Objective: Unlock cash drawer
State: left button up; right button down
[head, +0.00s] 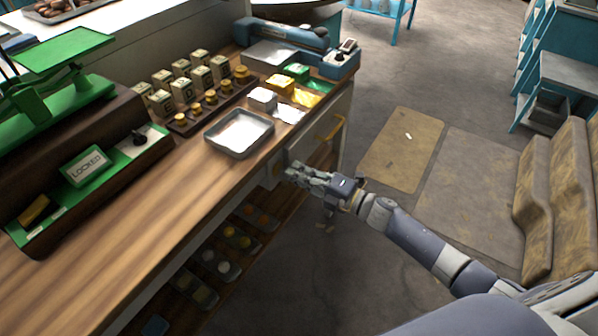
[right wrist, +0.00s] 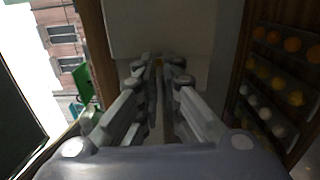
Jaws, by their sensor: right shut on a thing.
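My right gripper (head: 296,174) is at the front side of the wooden counter, below the silver tray. My left gripper is not in view.
A green sign reading LOCKED (head: 86,166) stands on the dark wood and green machine at left. A silver tray (head: 239,133) lies on the counter. Shelves with round items (head: 228,238) are below. Floor is open.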

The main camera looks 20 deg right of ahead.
dwell(0.6)
jog(key=c, duration=1.8)
grip_release()
jog(key=shift+o, duration=0.2)
jog(key=shift+s+d, duration=0.1)
jog(key=v, duration=1.1)
jog(key=shift+s+d, duration=0.3)
